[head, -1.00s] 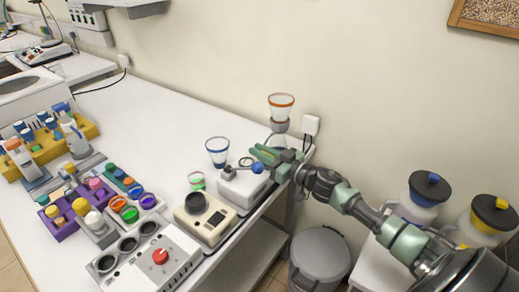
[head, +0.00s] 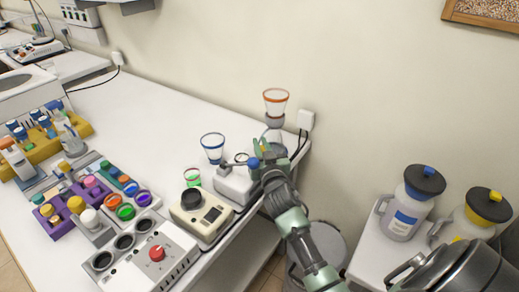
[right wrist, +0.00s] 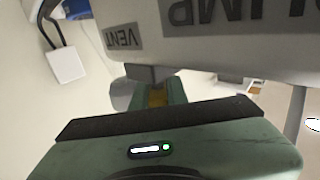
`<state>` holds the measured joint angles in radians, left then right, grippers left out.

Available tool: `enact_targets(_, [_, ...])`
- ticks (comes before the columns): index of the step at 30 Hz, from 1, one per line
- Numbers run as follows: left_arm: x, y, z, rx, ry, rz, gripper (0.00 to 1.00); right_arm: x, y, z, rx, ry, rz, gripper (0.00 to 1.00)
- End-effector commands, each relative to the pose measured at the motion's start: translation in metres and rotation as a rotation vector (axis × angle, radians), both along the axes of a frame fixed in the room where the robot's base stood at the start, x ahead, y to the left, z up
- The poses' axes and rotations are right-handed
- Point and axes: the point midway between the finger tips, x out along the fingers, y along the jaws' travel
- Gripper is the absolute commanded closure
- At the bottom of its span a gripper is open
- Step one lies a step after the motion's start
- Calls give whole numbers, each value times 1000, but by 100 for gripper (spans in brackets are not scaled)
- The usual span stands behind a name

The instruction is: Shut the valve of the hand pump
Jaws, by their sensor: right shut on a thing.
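The hand pump is a white box (head: 232,186) at the right edge of the bench, with a lever ending in a blue ball (head: 253,163). In the right wrist view its body (right wrist: 235,40) fills the top, with the labels PUMP and VENT upside down. My right gripper (head: 266,157) is at the pump's right end. In the right wrist view my right gripper (right wrist: 160,97) is shut on a small grey part below the VENT label, which looks like the valve (right wrist: 147,74). The fingers hide much of it.
A funnel-topped glass with an orange rim (head: 275,103) stands behind the gripper. A blue-rimmed cup (head: 213,147) and a beige device (head: 201,215) stand left of the pump. A bin (head: 328,243) and jugs (head: 408,205) are right of the bench. The bench's back middle is clear.

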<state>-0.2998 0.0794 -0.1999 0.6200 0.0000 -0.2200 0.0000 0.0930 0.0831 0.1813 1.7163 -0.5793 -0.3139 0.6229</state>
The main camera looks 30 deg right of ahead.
Motion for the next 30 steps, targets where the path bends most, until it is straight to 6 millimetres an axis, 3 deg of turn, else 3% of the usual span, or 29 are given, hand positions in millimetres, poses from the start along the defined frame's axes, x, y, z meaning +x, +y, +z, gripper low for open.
enact_targets(18, [0, 0, -6, 0, 1, 0, 7, 0, -2, 3, -3, -5, -42, 100])
enact_targets(19, [0, 0, -6, 0, 1, 0, 7, 0, -2, 3, -3, -5, -42, 80])
enact_targets(21, [0, 0, -6, 0, 1, 0, 7, 0, -2, 3, -3, -5, -42, 64])
enact_targets(30, [0, 0, -6, 0, 1, 0, 7, -1, -1, 1, -2, -2, -42, 64])
